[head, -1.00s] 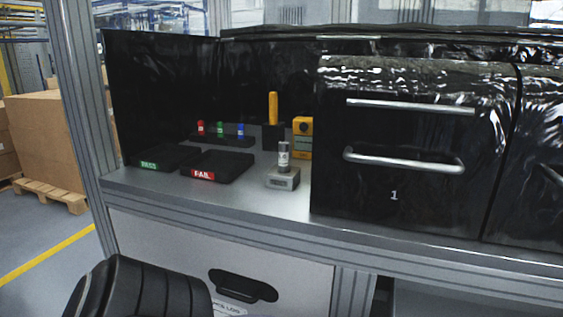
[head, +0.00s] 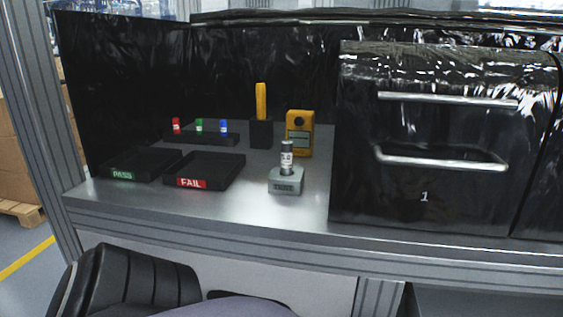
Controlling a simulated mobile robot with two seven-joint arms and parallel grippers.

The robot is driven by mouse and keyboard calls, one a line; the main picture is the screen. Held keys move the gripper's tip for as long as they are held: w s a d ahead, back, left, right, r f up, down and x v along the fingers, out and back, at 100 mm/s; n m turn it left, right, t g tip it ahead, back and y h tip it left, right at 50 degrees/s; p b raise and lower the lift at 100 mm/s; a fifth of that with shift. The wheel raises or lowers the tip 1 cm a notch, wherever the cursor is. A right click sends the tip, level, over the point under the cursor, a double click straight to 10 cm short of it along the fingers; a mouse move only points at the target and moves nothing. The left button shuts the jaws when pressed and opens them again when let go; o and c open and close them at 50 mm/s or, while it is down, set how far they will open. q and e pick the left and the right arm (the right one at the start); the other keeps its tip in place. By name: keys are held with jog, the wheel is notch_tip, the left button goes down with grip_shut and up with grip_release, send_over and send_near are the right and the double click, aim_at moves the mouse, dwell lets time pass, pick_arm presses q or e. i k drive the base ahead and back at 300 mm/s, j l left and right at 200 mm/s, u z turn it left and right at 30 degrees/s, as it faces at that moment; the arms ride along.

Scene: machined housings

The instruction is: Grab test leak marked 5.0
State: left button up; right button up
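Three small test leaks stand in a dark rack (head: 203,139) at the back of the bench: a red one (head: 176,126), a green one (head: 199,126) and a blue one (head: 223,127). Their markings are too small to read. A grey cylinder with a white label (head: 287,158) stands upright on a grey block (head: 286,182) nearer the front; its label is too small to read surely. Neither gripper shows. A dark ribbed part and a greyish rounded part at the bottom edge seem to be my own arm.
A PASS tray (head: 140,165) and a FAIL tray (head: 205,171) lie left of the block. A yellow-handled tool (head: 261,102) in a black holder and a yellow device (head: 300,134) stand behind. A black chamber marked 1 (head: 430,190) blocks the right. Bare bench lies between.

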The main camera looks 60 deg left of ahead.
aim_at(287, 145)
jog(key=k+j+z, duration=0.15)
jog(key=j, duration=0.35)
jog(key=k+j+z, duration=0.15)
jog(key=k+j, duration=0.15)
jog(key=j, duration=0.15)
jog(key=k+j+z, duration=0.15)
jog(key=j, duration=0.25)
jog(key=k, duration=0.1)
